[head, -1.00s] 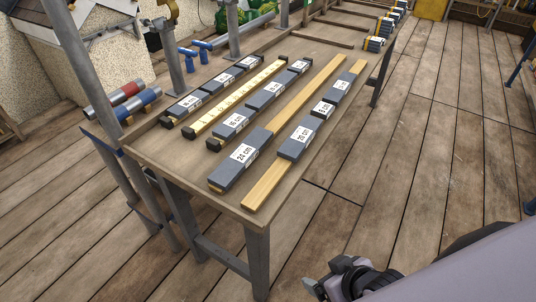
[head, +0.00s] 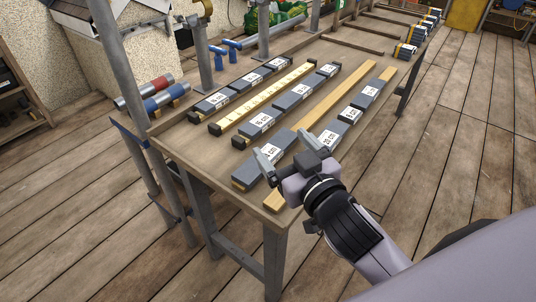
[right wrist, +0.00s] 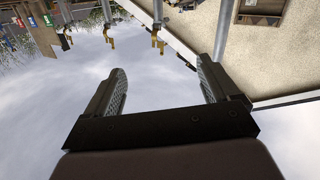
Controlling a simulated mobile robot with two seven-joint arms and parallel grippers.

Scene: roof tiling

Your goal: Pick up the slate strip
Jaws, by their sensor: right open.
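Several dark grey slate strips with white labels lie on the wooden workbench (head: 190,148). A long slate strip (head: 250,174) lies at the near end of a wooden batten, partly behind my right gripper. Another labelled slate strip (head: 334,132) lies on the rightmost batten, its near part hidden by the gripper. Shorter slate strips (head: 256,124) lie in the rows further left. My right gripper (head: 288,149) is open over the bench's near end, its fingers apart. In the right wrist view the open jaws (right wrist: 161,86) have nothing between them. My left gripper is not in view.
A yellow ruler (head: 265,100) lies between the rows. Bundled pieces (head: 404,51) lie at the far end. The plank floor at right is clear.

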